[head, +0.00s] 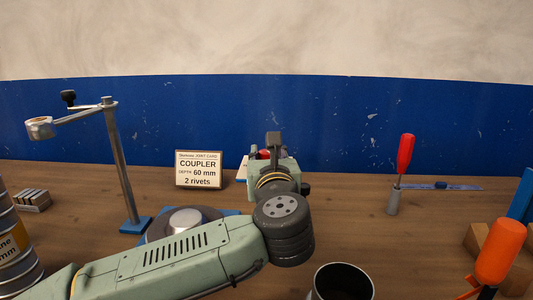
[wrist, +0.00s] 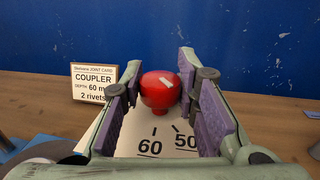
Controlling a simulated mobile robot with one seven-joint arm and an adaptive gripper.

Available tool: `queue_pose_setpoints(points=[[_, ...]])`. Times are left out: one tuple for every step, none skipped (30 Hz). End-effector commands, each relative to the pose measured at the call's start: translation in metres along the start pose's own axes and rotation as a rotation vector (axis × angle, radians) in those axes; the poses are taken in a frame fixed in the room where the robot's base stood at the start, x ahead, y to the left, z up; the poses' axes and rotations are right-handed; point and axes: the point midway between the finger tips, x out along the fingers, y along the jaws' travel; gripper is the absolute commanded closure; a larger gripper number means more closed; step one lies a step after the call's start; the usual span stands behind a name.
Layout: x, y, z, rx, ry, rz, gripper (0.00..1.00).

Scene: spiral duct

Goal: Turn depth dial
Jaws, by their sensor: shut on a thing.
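The depth dial is a red round knob (wrist: 160,92) with a short white mark on its top, angled toward the upper left. In the wrist view it sits between my gripper's (wrist: 158,95) two purple-padded fingers, which are shut on it. A pale scale plate (wrist: 130,143) below the knob shows 60 and 50 with tick lines. In the head view my gripper (head: 270,150) is at the table's middle, with a bit of red showing at it; my wrist hides most of the dial. A card (head: 199,170) reads "COUPLER, DEPTH 60 mm, 2 rivets".
A metal post with a side arm (head: 118,165) stands on a blue base at left. A red-handled tool (head: 405,155) stands in a grey holder at right. An orange-handled tool (head: 500,250) and a dark open cylinder (head: 343,285) are nearer. A blue wall is behind.

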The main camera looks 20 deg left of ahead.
Motion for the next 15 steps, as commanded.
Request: queue_pose_setpoints(points=[[-0.0001, 0.0006, 0.0001, -0.001, 0.0, -0.005, 1.0], [-0.0001, 0.0009, 0.0001, -0.001, 0.0, -0.01, 1.0], [-0.0001, 0.0008, 0.0002, -0.001, 0.0, -0.021, 1.0], [-0.0001, 0.0011, 0.0001, -0.001, 0.0, -0.03, 1.0], [-0.0001, 0.0014, 0.0001, -0.002, 0.0, -0.041, 1.0], [-0.0001, 0.002, 0.0001, -0.003, 0.001, -0.057, 1.0], [-0.0001, 0.0019, 0.0003, -0.003, 0.0, -0.072, 1.0], [-0.0001, 0.0019, 0.0005, -0.003, 0.0, -0.089, 1.0], [0.0, 0.0027, 0.0008, -0.005, 0.0, -0.113, 1.0], [-0.0001, 0.0027, 0.001, -0.004, -0.001, -0.133, 1.0], [0.0, 0.003, 0.0012, -0.005, 0.0, -0.155, 1.0], [0.0002, 0.0034, 0.0016, -0.005, -0.001, -0.184, 1.0], [0.0002, 0.0034, 0.0019, -0.006, -0.001, -0.209, 1.0], [0.0003, 0.0038, 0.0023, -0.004, -0.001, -0.232, 1.0], [0.0003, 0.0038, 0.0025, -0.005, 0.0, -0.266, 1.0]])
